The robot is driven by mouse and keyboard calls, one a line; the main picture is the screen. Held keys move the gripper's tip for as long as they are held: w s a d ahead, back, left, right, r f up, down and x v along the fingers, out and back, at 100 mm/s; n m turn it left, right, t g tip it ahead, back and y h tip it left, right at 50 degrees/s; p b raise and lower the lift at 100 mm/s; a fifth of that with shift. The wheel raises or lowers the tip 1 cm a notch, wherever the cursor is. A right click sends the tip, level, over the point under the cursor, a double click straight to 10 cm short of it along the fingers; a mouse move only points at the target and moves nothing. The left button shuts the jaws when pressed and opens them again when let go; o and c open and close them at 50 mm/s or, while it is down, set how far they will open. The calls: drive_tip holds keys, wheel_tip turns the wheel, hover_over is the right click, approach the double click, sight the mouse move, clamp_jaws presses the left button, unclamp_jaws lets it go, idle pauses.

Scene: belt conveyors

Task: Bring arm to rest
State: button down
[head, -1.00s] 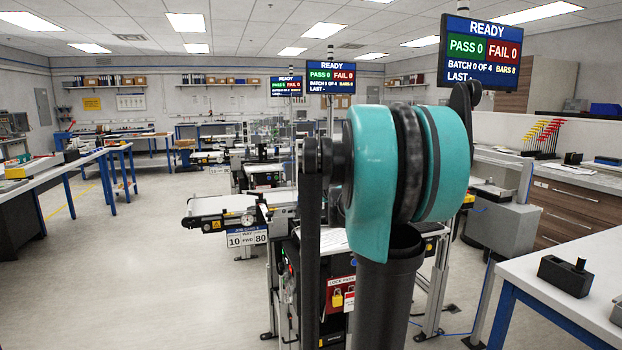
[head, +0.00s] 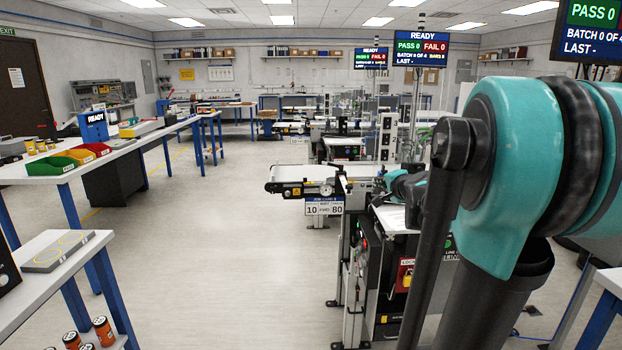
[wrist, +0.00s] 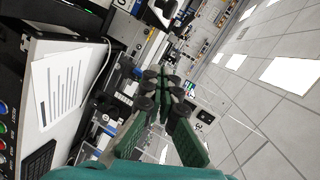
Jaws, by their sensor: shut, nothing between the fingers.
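My gripper (wrist: 166,88) shows in the wrist view with its green fingers drawn together and nothing between them. It points out over the belt conveyor equipment and is apart from it as far as I can see. In the head view my large teal arm joint and dark links fill the right side. They hide part of the conveyor station behind them.
A white bench with coloured bins (head: 82,155) is on the left. A side table (head: 52,252) is at lower left. The floor (head: 215,255) between is clear.

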drive_tip(key=s+a+f+n+g, duration=0.3)
drive_tip(key=s+a+f+n, duration=0.15)
drive_tip(key=s+f, duration=0.35)
drive_tip(key=s+a+f+n+g, duration=0.3)
drive_tip(key=s+a+f+n, duration=0.15)
drive_tip(key=s+f, duration=0.4)
drive_tip(key=s+d+f+n+g+h, duration=0.2)
drive_tip(key=s+d+f+n+g, duration=0.1)
drive_tip(key=s+f, duration=0.8)
drive_tip(key=s+n+g, duration=0.1)
drive_tip(key=s, duration=0.3)
drive_tip(key=shift+s+f+h, duration=0.15)
drive_tip(key=shift+f+h, duration=0.15)
